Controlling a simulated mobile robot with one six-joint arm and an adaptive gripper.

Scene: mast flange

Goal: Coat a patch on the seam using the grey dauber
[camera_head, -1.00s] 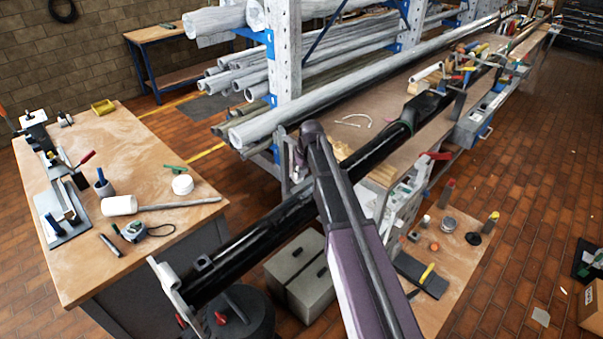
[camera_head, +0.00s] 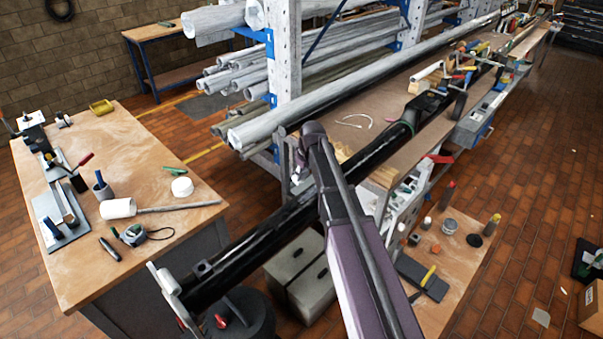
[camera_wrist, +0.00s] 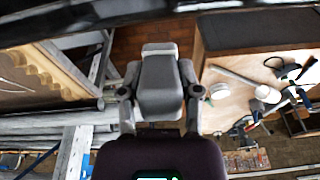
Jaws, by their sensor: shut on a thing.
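The long black mast (camera_head: 250,238) runs diagonally across the head view, with a pale fitting (camera_head: 165,280) at its near end. In the wrist view the mast (camera_wrist: 150,12) crosses the top edge as a dark band. My gripper (camera_wrist: 160,100) has a finger on each side of the grey dauber (camera_wrist: 160,85) and is shut on it. The dauber's paler end (camera_wrist: 160,48) points toward the mast, with a visible gap between them in the picture. In the head view the gripper is mostly hidden at the arm's far end. I cannot make out the seam or any coating.
A wooden workbench (camera_head: 85,270) with a white mallet (camera_head: 118,208) and a tape measure (camera_head: 132,235) stands left. A rack post (camera_head: 286,60) and stored pipes (camera_head: 320,108) are behind the arm. A low board (camera_head: 455,268) with cans is at right. The floor farther right is mostly open.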

